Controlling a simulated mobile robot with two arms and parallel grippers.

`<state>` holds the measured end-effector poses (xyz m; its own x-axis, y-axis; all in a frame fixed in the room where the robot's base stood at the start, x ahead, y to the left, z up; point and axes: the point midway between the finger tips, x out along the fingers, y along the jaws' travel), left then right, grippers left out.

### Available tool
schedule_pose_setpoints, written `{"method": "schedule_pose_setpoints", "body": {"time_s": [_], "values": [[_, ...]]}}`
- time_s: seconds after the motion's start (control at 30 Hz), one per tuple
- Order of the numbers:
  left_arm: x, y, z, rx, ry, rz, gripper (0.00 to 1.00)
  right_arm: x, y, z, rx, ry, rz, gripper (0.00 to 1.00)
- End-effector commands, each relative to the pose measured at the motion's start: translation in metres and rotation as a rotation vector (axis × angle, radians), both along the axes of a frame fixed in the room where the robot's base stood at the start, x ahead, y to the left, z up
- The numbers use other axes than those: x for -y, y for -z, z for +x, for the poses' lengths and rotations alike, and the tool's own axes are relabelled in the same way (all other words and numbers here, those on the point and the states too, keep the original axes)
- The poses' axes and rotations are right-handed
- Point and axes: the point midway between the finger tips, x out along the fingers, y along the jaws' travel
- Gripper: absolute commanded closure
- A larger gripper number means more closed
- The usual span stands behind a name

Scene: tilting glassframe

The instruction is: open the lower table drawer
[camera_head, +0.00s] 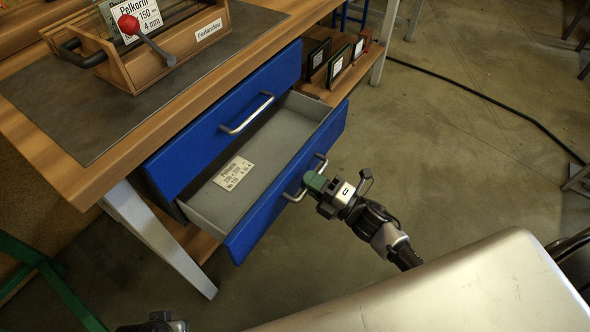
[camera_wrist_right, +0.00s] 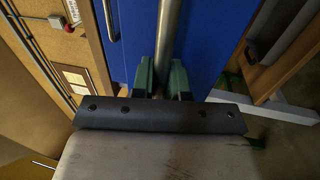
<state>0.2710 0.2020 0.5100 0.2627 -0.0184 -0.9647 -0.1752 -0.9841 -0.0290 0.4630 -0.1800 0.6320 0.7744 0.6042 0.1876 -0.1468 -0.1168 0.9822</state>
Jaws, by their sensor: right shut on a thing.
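The lower drawer (camera_head: 262,217) has a blue front and a grey inside, and stands pulled well out from under the table. Its metal handle (camera_head: 296,196) is on the front face. My right gripper (camera_head: 315,182) is shut on this handle. In the right wrist view the handle bar (camera_wrist_right: 170,35) runs between the green fingertips (camera_wrist_right: 162,82), with the blue front behind it. The upper drawer (camera_head: 205,137) above is closed. A dark part at the bottom edge of the head view seems to be my left gripper (camera_head: 158,325), mostly cut off.
A labelled card (camera_head: 233,173) lies in the open drawer. The wooden table (camera_head: 150,105) carries a glass-frame fixture (camera_head: 150,65) with a red-knobbed lever. A side shelf (camera_head: 322,92) holds several dark upright plates. The floor right of the drawer is clear, apart from a cable (camera_head: 480,95).

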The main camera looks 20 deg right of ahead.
Motion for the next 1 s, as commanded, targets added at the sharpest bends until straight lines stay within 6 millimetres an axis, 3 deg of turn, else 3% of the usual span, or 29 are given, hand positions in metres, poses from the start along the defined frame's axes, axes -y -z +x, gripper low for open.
{"method": "schedule_pose_setpoints", "body": {"time_s": [0.2, 0.5, 0.73, 1.0], "values": [[0.0, 0.03, -0.002, -0.02, 0.002, 0.002, 0.57, 0.038, 0.0, -0.049, -0.008, 0.001, -0.003, 1.0], [-0.001, 0.059, -0.007, -0.034, 0.004, 0.003, 0.57, 0.077, 0.0, -0.1, -0.005, 0.001, -0.001, 1.0], [-0.001, 0.07, -0.01, -0.039, 0.005, 0.003, 0.57, 0.093, 0.0, -0.12, -0.002, 0.001, -0.002, 1.0], [-0.001, 0.074, -0.011, -0.041, 0.005, 0.004, 0.57, 0.099, 0.0, -0.126, 0.0, 0.0, -0.001, 1.0]]}}
